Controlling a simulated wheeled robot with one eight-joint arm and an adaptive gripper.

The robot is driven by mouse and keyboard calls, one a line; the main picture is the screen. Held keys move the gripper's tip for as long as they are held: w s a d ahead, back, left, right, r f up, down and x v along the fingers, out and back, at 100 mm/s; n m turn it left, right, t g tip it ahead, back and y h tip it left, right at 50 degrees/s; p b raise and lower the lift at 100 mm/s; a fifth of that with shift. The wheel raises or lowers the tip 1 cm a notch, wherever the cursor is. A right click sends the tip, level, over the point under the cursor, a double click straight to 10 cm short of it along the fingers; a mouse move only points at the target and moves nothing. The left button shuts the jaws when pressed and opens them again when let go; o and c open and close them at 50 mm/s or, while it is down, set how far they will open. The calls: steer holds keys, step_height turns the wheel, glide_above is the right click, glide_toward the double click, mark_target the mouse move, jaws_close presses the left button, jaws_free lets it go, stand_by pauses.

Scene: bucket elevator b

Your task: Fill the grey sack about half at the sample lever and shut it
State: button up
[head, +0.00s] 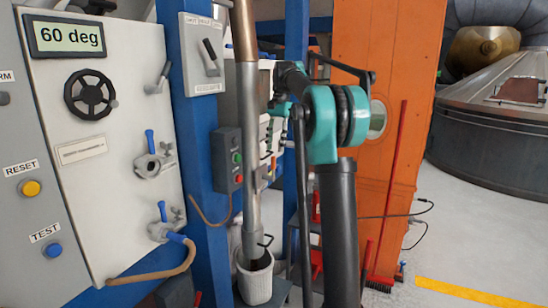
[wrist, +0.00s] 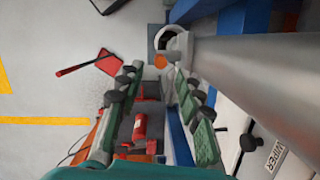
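The grey sack (head: 255,285) stands with its mouth open under the lower end of a steel sample pipe (head: 248,150). A small dark lever (head: 265,242) sticks out beside the pipe's lower end. I take this for the sample lever. How full the sack is cannot be made out. In the wrist view a pale rounded rim, perhaps the sack (wrist: 174,42), shows beyond the fingers by the pipe. My gripper (wrist: 153,84) is open, its green-padded fingers apart with nothing between them. It is above and away from the sack. In the head view it is mostly hidden behind the pipe and my arm.
A control cabinet (head: 110,150) with handwheel and valves stands left. A blue post (head: 200,150) carries a switch box (head: 228,160). The orange column (head: 385,120) stands right; floor beyond is open.

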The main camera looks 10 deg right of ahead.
steer(key=shift+v, duration=2.6)
stand_by(5.4)
